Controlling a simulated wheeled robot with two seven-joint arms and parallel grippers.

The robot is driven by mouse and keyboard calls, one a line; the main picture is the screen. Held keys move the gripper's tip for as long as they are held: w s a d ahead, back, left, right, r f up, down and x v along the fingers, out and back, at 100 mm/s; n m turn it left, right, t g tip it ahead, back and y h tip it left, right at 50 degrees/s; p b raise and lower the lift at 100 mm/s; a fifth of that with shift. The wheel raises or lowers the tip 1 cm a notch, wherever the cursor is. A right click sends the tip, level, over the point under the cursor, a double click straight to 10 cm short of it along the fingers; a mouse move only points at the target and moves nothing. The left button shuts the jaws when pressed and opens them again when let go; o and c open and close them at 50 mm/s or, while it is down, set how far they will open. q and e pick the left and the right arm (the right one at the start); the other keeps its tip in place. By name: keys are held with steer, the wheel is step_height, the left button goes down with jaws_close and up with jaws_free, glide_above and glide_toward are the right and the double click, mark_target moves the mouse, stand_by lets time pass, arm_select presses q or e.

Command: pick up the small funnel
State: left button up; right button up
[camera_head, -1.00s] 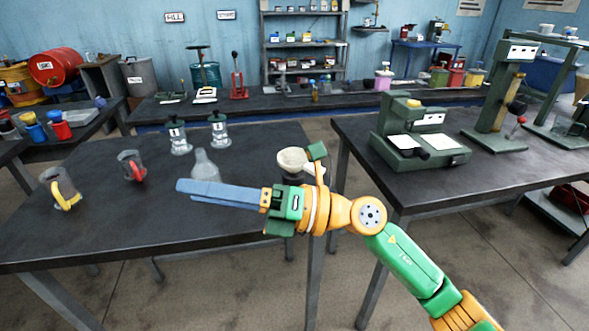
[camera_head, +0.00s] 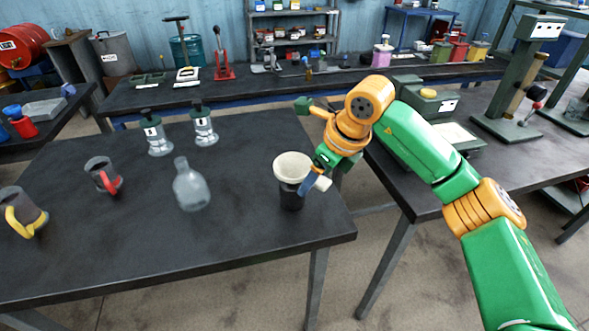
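A cream, wide-mouthed funnel (camera_head: 293,166) sits upright in a black cup-like holder (camera_head: 291,198) near the right edge of the dark table. My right gripper (camera_head: 309,185) points down at the funnel's right side, close to the holder. Its blue finger overlaps the holder in the picture, and I cannot tell whether it touches. Only part of the fingers shows, so the gap between them is hidden. A pale stub (camera_head: 322,184) shows beside the finger; what it belongs to is unclear. My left gripper is out of view.
A clear glass bottle (camera_head: 190,187) stands left of the funnel. Two dark-topped glass bottles (camera_head: 156,134) (camera_head: 203,124) stand behind it. A red-handled mug (camera_head: 104,175) and yellow-handled mug (camera_head: 22,212) are at left. The table's front middle is clear.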

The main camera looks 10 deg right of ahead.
steer(key=shift+w+a+f, duration=0.1)
steer(key=shift+w+f, duration=0.2)
steer(key=shift+f, duration=0.2)
steer(key=shift+w+f, duration=0.35)
steer(key=shift+w, duration=0.1)
steer(key=shift+s+r, duration=0.2)
steer(key=shift+s, duration=0.05)
steer(key=c, duration=1)
jaws_close()
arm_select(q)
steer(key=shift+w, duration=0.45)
arm_select(e)
steer(key=shift+w, duration=0.1)
